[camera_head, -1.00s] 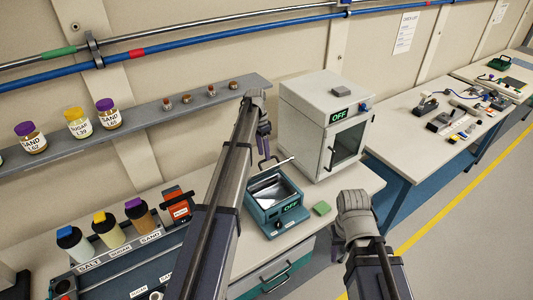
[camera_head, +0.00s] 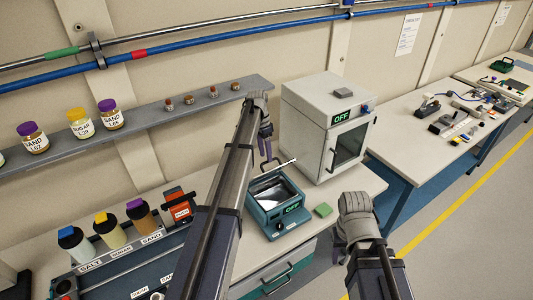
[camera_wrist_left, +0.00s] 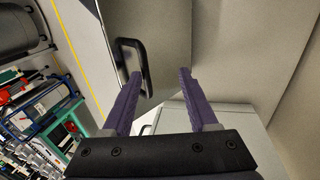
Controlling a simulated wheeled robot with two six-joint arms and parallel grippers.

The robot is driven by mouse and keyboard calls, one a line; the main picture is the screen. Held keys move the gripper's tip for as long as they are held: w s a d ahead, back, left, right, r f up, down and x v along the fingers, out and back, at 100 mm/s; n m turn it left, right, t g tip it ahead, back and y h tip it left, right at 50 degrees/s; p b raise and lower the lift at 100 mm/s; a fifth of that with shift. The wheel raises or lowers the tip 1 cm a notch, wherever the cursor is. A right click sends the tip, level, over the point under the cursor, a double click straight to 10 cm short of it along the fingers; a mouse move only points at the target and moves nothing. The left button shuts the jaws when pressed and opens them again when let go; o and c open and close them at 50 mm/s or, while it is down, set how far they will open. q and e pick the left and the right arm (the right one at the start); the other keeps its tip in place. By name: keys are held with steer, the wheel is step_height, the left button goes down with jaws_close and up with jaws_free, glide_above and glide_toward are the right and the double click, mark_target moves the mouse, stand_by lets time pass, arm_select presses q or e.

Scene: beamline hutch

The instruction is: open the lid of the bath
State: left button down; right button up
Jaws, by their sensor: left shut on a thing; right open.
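The bath (camera_head: 262,217) is a teal box with a green OFF display on its front, on the near bench. Its shiny inside shows from above. The lid (camera_head: 285,164) shows as a thin pale strip raised along the bath's back edge.
A shelf (camera_head: 160,116) with jars runs behind the left arm.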

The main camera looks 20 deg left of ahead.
arm_select(q)
steer(key=c, duration=0.7)
jaws_free()
steer(key=shift+w+a+f, duration=0.2)
steer(key=shift+a, duration=0.3)
steer(key=shift+w+a+f, duration=0.15)
steer(key=shift+w+a, duration=0.05)
steer(key=shift+a, duration=0.25)
steer(key=shift+w+a+f, duration=0.75)
steer(key=shift+w+f, duration=0.05)
steer(key=shift+w, duration=0.1)
steer(key=shift+c, duration=1)
steer(key=s+d+p+v, duration=0.1)
steer(key=p+v, duration=0.7)
steer(key=shift+r, duration=0.3)
arm_select(e)
step_height(320, 180, up, 7)
steer(key=w+a, duration=0.1)
steer(key=shift+w, duration=0.1)
